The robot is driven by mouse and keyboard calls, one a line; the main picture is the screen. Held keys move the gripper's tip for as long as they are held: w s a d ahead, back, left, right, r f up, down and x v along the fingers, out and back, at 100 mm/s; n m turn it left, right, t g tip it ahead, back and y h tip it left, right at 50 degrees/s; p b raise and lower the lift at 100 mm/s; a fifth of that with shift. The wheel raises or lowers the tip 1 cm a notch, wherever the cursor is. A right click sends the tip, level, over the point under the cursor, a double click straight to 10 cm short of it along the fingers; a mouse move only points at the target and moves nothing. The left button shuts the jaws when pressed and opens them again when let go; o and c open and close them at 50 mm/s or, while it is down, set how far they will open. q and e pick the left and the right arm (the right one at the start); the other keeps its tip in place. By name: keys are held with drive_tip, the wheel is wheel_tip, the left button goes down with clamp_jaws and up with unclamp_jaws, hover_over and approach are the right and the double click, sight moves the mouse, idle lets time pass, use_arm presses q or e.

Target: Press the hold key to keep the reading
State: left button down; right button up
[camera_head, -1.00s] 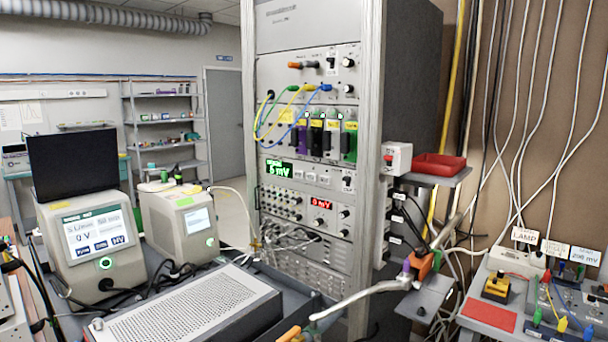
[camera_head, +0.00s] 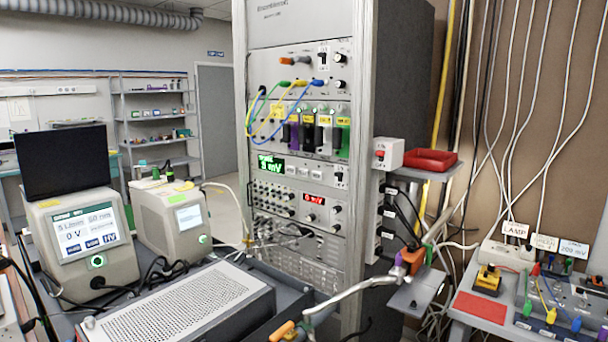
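A tall instrument rack (camera_head: 341,60) stands in the middle. A green-lit display (camera_head: 271,163) on it shows a mV reading, with small pale keys (camera_head: 304,171) to its right; their labels are too small to read, so I cannot tell which is the hold key. Below is a red display (camera_head: 314,199), also in mV. Neither gripper can be made out in the view.
A perforated metal box (camera_head: 187,305) lies in front. A pale jointed bar (camera_head: 350,292) with orange parts (camera_head: 412,259) crosses before the rack. A switch box (camera_head: 387,153) and red tray (camera_head: 431,160) are on its right side. Cables hang at right above a bench (camera_head: 505,333).

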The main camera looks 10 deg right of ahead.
clamp_jaws()
idle(1.4)
